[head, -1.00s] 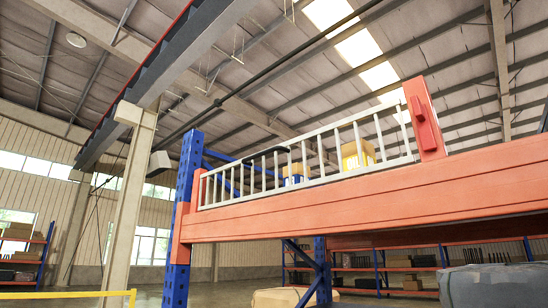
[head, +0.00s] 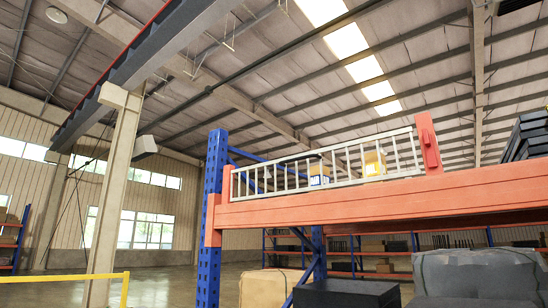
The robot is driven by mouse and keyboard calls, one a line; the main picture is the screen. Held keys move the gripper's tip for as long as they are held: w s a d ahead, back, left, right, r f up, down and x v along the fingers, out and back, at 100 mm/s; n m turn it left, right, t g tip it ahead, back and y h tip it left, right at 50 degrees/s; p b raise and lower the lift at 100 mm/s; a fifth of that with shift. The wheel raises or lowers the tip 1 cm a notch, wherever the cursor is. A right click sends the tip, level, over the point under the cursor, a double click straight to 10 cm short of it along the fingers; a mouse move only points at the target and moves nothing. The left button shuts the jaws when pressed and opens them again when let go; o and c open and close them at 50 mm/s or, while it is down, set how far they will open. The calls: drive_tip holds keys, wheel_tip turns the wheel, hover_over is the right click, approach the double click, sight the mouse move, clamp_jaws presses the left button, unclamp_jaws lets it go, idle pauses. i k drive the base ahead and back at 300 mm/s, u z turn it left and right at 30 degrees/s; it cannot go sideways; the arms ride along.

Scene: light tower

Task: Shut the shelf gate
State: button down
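The shelf gate (head: 328,165) is a white railing with upright bars. It stands along the top of an orange shelf beam (head: 370,201). Its left end is by a short orange post (head: 226,183) next to the blue upright. Its right end is close to a taller orange post (head: 428,146) with a red block on it. From this low angle I cannot tell whether the gate touches or is latched to that post. My gripper is not in view.
A yellow box (head: 374,164) and a blue-and-white item (head: 319,174) show behind the gate bars. A blue upright (head: 212,222) carries the beam. Below are a cardboard box (head: 268,288), a black boxy shape (head: 346,293) and a grey bulky load (head: 478,276). A yellow rail (head: 65,278) is at lower left.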

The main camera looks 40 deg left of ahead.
sight(317, 153)
drive_tip(key=u, duration=1.15)
